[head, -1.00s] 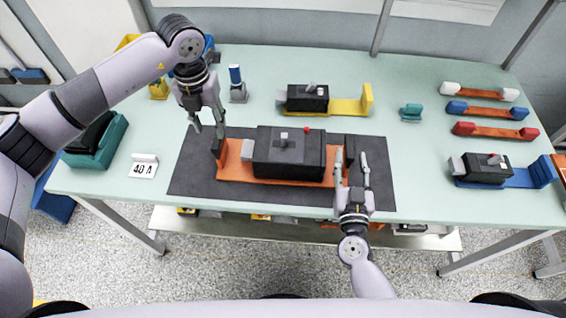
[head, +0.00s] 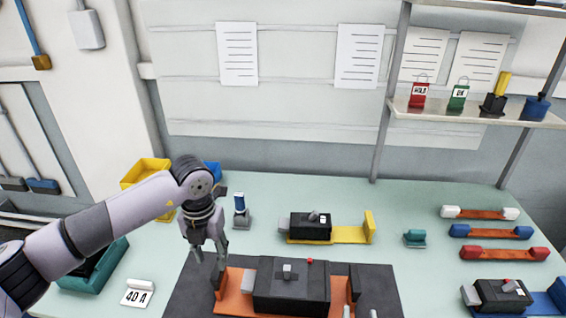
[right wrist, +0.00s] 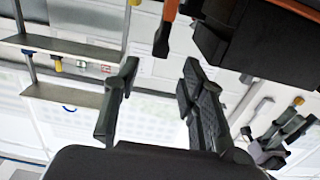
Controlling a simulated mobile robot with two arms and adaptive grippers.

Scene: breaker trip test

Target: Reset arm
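A black breaker (head: 290,285) with a grey lever and a red button sits on an orange base (head: 236,303) on the dark mat (head: 190,300). Dark upright end pieces stand at both ends of the base. My left gripper (head: 209,262) is open, above the left end of the base, with nothing between its fingers. My right gripper shows only as fingertips (head: 360,312) at the bottom edge of the head view, near the base's right end. In the right wrist view its two fingers (right wrist: 160,66) are apart and empty.
A breaker on a yellow base (head: 350,235), a blue-topped stamp-like item (head: 240,210) and a teal block (head: 414,238) stand behind. Coloured bars and a blue-based breaker (head: 503,294) lie right. A shelf (head: 480,112) holds tags.

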